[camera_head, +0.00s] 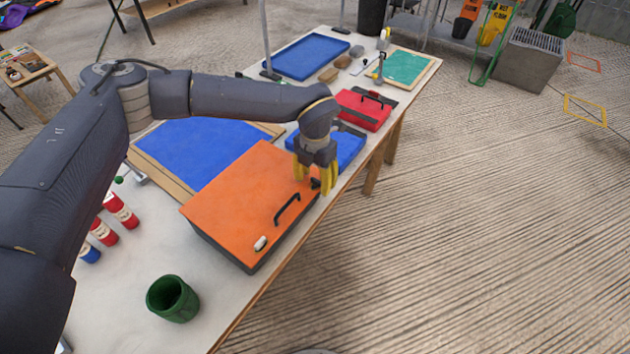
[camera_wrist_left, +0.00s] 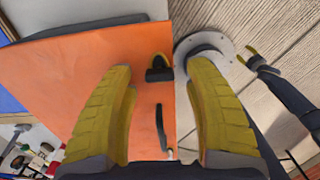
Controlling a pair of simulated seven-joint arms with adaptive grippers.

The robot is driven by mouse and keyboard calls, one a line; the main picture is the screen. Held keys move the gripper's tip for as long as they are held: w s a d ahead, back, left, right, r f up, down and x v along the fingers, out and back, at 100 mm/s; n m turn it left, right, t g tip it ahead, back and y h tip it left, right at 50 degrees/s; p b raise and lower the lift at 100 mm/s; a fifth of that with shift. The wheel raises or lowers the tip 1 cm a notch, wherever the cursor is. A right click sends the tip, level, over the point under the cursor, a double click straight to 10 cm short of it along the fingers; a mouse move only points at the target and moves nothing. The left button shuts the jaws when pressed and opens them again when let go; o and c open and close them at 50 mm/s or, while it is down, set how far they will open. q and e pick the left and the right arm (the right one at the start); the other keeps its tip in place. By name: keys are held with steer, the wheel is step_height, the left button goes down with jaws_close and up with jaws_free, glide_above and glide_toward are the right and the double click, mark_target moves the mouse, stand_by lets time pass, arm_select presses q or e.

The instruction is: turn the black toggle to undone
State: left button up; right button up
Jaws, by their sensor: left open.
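An orange case (camera_head: 235,195) lies shut on the table. The black toggle (camera_wrist_left: 159,74) sits at its edge beside the black handle (camera_wrist_left: 161,130), with a yellow loop-like piece just above it. In the head view the black toggle (camera_head: 315,183) is partly hidden by my fingers. A white toggle (camera_head: 260,243) is at the handle's other end. My left gripper (camera_head: 315,188) is open, its yellow fingers over the case edge on either side of the black toggle. I cannot tell whether they touch it. My right gripper (camera_wrist_left: 246,56) shows small, fingers apart and empty.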

arm_select(q)
steer(key=shift+f, duration=0.45)
steer(key=shift+o, duration=0.2)
jaws_close()
